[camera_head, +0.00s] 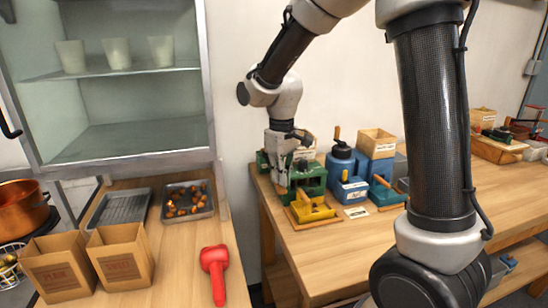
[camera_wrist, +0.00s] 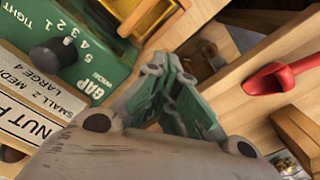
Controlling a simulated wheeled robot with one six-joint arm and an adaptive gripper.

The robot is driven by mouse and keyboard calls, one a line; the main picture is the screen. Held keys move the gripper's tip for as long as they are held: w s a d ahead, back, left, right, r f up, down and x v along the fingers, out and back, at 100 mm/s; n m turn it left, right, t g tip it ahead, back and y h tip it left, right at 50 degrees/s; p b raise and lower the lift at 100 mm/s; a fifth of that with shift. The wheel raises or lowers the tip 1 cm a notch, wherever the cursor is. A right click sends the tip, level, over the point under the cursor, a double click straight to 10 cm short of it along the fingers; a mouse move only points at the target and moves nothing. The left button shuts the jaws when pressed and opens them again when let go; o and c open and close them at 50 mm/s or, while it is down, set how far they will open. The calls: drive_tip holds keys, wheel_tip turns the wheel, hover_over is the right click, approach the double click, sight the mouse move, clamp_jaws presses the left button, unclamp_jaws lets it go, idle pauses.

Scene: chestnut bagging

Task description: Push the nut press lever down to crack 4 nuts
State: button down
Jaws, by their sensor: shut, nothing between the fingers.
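The green nut press (camera_head: 312,178) stands at the left end of the right-hand table. In the wrist view its green side (camera_wrist: 90,65) shows a gap scale, a black knob (camera_wrist: 55,55) and a white label (camera_wrist: 30,105) that is partly cut off. My gripper (camera_head: 280,186) is at the left side of the press in the head view. In the wrist view my gripper (camera_wrist: 170,62) is shut and empty, its fingertips together beside the press. I cannot make out the press lever; it may be hidden by my gripper. No nuts show in the press.
A yellow tray (camera_head: 312,211) sits before the press, with blue machines (camera_head: 347,184) to its right. On the left counter are a chestnut tray (camera_head: 207,211), an empty metal tray (camera_head: 120,208), two paper bags (camera_head: 122,268) and a red scoop (camera_head: 214,262). A gap separates both tables.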

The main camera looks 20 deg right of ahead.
drive_tip(key=shift+f, duration=0.3)
wheel_tip(320, 180, up, 9)
drive_tip(key=shift+w+r, duration=0.2)
drive_tip(key=shift+w, duration=0.2)
idle(0.3)
drive_tip(key=shift+f, duration=0.1)
idle(0.3)
drive_tip(key=shift+f, duration=1.1)
